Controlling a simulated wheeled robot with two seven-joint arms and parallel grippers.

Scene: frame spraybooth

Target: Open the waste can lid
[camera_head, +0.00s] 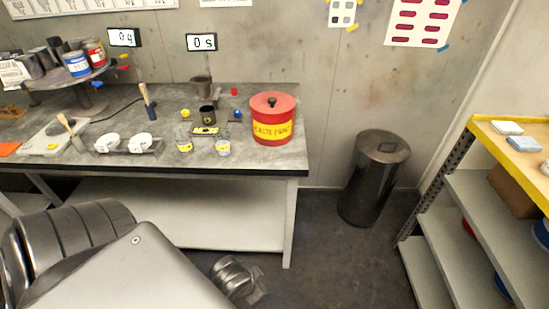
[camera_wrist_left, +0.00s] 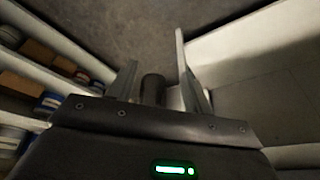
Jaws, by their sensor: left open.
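The red waste can (camera_head: 273,125) stands upright at the right end of the grey workbench, with a yellow label on its front. Its red lid (camera_head: 272,101) with a dark knob is on and closed. My left arm fills the lower left of the head view, below the bench; its gripper is not clear there. In the left wrist view my left gripper (camera_wrist_left: 160,80) has its two fingers apart with nothing held. A dark upright shape shows beyond them; I cannot tell whether it is the floor bin. The red can is not in the wrist view. My right gripper is not in view.
A dark metal bin (camera_head: 374,178) stands on the floor right of the workbench (camera_head: 217,170). A shelf unit (camera_head: 490,200) is at the right. Small cups, brushes and a paint-can turntable (camera_head: 70,83) occupy the bench left of the red can. The floor before the bin is clear.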

